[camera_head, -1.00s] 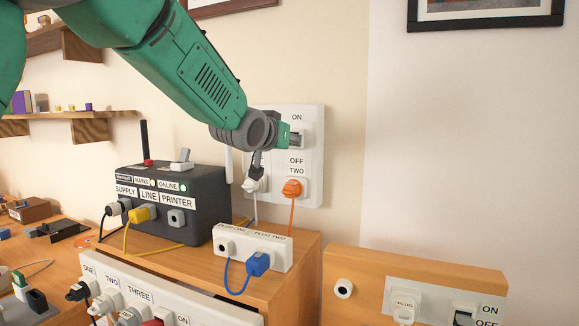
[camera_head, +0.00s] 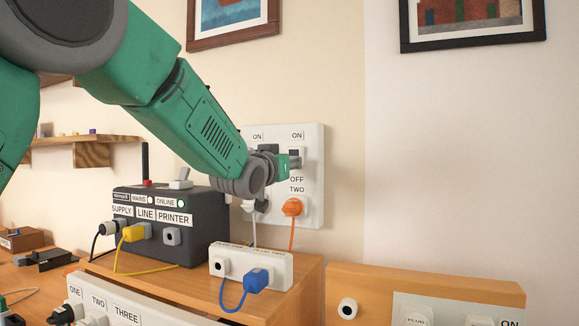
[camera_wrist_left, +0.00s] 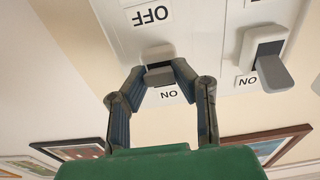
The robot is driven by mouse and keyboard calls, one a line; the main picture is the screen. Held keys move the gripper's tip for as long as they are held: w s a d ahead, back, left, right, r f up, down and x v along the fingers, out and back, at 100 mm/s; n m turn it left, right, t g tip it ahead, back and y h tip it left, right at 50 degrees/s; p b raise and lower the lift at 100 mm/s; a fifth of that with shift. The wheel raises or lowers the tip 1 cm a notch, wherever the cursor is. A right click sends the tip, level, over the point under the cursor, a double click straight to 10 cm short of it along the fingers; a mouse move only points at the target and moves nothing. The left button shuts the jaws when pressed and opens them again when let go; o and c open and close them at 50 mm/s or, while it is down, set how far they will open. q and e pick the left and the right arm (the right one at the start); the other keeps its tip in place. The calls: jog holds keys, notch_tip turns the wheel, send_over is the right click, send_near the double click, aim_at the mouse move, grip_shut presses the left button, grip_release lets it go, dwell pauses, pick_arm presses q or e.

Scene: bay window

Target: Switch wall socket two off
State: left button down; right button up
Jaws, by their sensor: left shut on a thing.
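The white wall socket plate (camera_head: 314,160) is on the cream wall, with ON and OFF labels and the label TWO (camera_head: 297,189) above an orange plug (camera_head: 292,207). My left gripper (camera_head: 293,162) is at the switch of socket two, between its ON and OFF labels. In the left wrist view, which is upside down, the fingers (camera_wrist_left: 157,70) are closed around the grey switch of socket two (camera_wrist_left: 159,75). The fingertips partly hide its lever, so I cannot tell its exact position. The switch of socket one (camera_wrist_left: 268,60) is beside it, apart from the fingers. My right gripper is not seen.
A dark supply box (camera_head: 155,238) and a white two-socket strip (camera_head: 230,263) with a blue plug (camera_head: 257,279) stand on the wooden cabinet below. A wooden board (camera_head: 370,285) with another socket is at the lower right.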

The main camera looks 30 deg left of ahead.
pick_arm(q)
jog(key=shift+f, duration=0.45)
jog(key=c, duration=1.6)
grip_release()
jog(key=o, duration=0.3)
jog(key=shift+w+r, duration=0.1)
jog(key=shift+r, duration=0.1)
jog(key=shift+s+r, duration=0.1)
jog(key=shift+s, duration=0.2)
jog(key=s, duration=0.6)
jog(key=shift+s+d+f, duration=0.25)
jog(key=shift+s+f, duration=0.15)
